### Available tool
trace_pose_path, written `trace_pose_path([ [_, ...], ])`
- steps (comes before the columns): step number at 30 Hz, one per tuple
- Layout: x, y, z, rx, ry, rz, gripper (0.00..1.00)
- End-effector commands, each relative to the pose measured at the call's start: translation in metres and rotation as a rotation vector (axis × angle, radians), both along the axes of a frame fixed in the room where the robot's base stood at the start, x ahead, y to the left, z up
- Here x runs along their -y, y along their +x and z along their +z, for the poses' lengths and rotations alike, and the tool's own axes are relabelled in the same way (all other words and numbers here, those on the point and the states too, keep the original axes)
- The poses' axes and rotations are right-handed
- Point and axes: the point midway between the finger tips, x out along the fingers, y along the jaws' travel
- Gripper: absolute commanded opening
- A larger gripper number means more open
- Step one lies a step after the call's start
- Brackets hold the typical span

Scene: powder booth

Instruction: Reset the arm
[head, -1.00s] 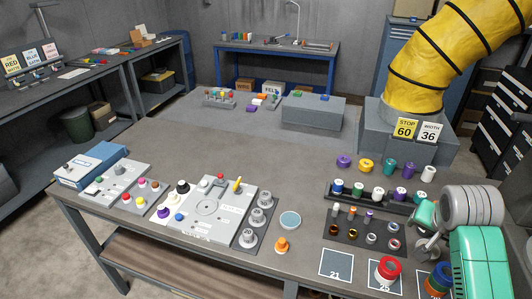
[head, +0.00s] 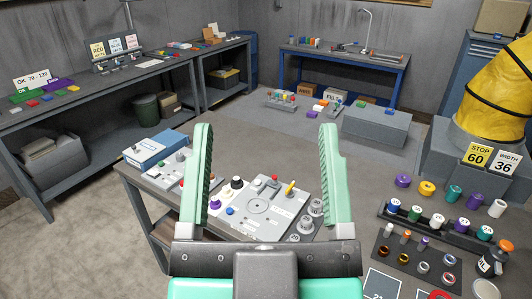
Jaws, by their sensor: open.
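My gripper (head: 265,185) is in the lower middle of the head view, raised in front of the camera. Its two green ribbed fingers are wide apart with nothing between them. Behind and below it, the grey panel with a round dial (head: 258,207) lies on the workbench, seen through the gap between the fingers. The fingers and the gripper body hide parts of the workbench and of the things on it.
A blue box (head: 157,148) lies at the bench's left end. On the right are a rack of coloured spools (head: 437,220), a black bottle (head: 493,259) and a thick yellow hose (head: 495,95). Shelves stand along the left wall. The floor at lower left is clear.

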Motion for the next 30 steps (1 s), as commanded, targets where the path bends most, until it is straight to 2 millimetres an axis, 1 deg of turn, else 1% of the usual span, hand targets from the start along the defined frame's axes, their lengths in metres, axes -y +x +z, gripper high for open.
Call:
trace_pose_path([
  [2,0.0,0.0,0.0,-0.001,0.001,0.001,0.74],
  [3,0.0,0.0,0.004,-0.001,0.0,0.001,0.74],
  [5,0.0,0.001,0.018,-0.001,0.001,0.002,0.74],
  [8,0.0,0.001,0.051,-0.002,0.002,0.004,0.74],
  [11,-0.001,0.001,0.099,-0.003,0.004,0.006,0.74],
  [12,-0.001,0.001,0.12,-0.003,0.005,0.007,0.74],
  [14,-0.001,0.001,0.153,-0.003,0.006,0.009,0.74],
  [15,-0.001,0.001,0.174,-0.003,0.007,0.011,0.74],
  [17,-0.002,0.001,0.205,-0.004,0.008,0.013,0.74],
  [18,-0.002,0.001,0.225,-0.004,0.009,0.014,0.74],
  [21,-0.002,0.001,0.267,-0.005,0.011,0.017,0.74],
  [22,-0.003,0.001,0.274,-0.005,0.011,0.017,0.74],
  [24,-0.003,0.001,0.282,-0.005,0.013,0.019,0.74],
  [30,-0.003,0.001,0.274,-0.007,0.013,0.019,0.74],
])
